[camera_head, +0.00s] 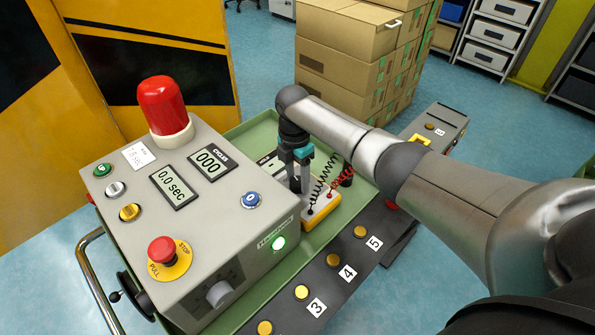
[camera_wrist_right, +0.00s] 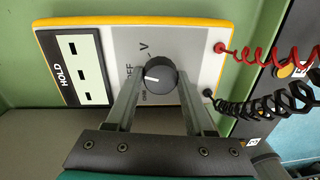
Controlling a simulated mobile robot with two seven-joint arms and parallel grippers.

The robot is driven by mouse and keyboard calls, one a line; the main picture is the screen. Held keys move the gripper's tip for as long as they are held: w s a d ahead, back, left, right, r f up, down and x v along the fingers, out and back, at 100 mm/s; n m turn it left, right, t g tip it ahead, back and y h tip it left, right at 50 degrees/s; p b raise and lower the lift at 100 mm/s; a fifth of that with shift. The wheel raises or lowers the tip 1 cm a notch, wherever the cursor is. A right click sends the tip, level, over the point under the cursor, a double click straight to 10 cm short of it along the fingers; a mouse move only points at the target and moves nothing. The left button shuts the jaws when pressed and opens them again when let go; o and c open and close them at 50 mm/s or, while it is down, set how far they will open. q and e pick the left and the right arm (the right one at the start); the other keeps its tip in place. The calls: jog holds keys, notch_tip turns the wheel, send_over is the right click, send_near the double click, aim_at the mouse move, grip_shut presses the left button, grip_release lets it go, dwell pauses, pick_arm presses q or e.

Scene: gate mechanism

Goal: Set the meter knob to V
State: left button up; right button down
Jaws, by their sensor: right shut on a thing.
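The meter (camera_wrist_right: 207,45) is a yellow-edged grey unit, lying in the green tray; its yellow casing also shows in the head view (camera_head: 317,217). Its round dark knob (camera_wrist_right: 160,76) has a white mark pointing left in the wrist view, about at the OFF label. The V label (camera_wrist_right: 143,47) is above and left of the knob. My left gripper is not in view.
A grey control box (camera_head: 235,228) with a red lamp (camera_head: 163,104) and a red stop button (camera_head: 161,250) stands close left of the meter. Coiled red (camera_wrist_right: 266,35) and black (camera_wrist_right: 265,105) leads leave the meter. Cardboard boxes (camera_head: 340,70) stand behind.

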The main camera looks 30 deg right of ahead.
jog(key=shift+r+m+p, duration=0.2)
jog(key=shift+m+p, duration=0.5)
jog(key=shift+m, duration=0.2)
jog(key=shift+m+p, duration=0.55)
jog(key=shift+m, duration=0.45)
jog(key=m+p, duration=0.1)
jog(key=m, duration=0.2)
jog(key=shift+f, duration=0.15)
jog(key=shift+d+m+y+p, duration=0.1)
jog(key=shift+m+y+p, duration=0.2)
jog(key=shift+m+p, duration=0.45)
jog(key=shift+m, duration=0.45)
jog(key=shift+c, duration=1.4)
grip_release()
